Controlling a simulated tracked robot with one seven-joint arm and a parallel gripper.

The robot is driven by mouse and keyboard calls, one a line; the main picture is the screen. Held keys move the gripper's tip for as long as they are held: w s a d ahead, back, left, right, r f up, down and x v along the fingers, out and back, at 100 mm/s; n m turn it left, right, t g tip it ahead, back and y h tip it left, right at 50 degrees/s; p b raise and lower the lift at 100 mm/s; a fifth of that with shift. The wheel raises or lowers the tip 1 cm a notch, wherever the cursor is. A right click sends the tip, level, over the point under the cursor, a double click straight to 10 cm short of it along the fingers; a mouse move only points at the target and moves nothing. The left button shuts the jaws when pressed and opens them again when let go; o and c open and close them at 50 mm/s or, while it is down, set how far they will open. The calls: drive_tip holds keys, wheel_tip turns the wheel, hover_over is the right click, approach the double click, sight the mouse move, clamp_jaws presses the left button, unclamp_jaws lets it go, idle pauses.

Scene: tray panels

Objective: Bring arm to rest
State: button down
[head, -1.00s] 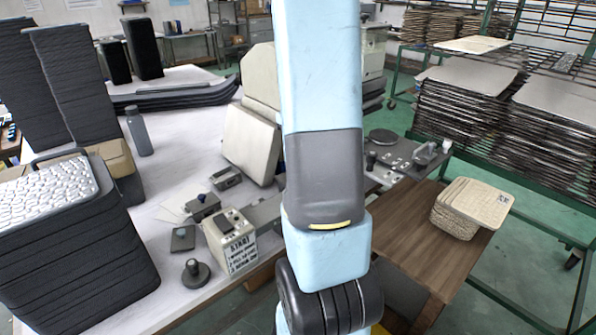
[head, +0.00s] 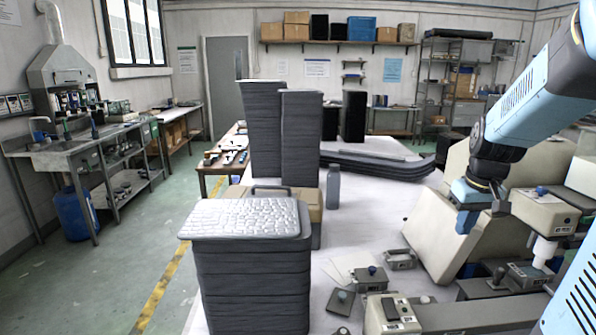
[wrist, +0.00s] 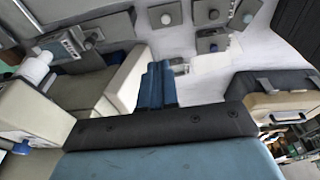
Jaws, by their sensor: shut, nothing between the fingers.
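My arm (head: 545,90) enters at the right of the head view. It bends down to my gripper (head: 465,222), which hangs over the right part of the white table (head: 370,220), in front of a large beige machine housing (head: 440,215). In the wrist view the dark blue fingers of my gripper (wrist: 158,82) stand side by side, shut and empty. The gap between the gripper and the housing is hard to judge.
A stack of dark panels with a pebbled white top (head: 250,218) stands at the front. Tall dark stacks (head: 300,135), a grey bottle (head: 333,187) and small control boxes (head: 392,315) share the table. A green floor aisle (head: 130,250) is clear at left.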

drive_tip(key=s+a+r+t, duration=0.1)
drive_tip(key=s+a+r, duration=0.3)
drive_tip(key=s+a, duration=0.2)
drive_tip(key=s+a+r+t, duration=0.2)
drive_tip(key=s+a+r, duration=0.1)
drive_tip(key=s+a, duration=0.4)
drive_tip(key=shift+s+a+r, duration=0.3)
drive_tip(key=shift+s+r, duration=0.05)
drive_tip(key=shift+s, duration=0.2)
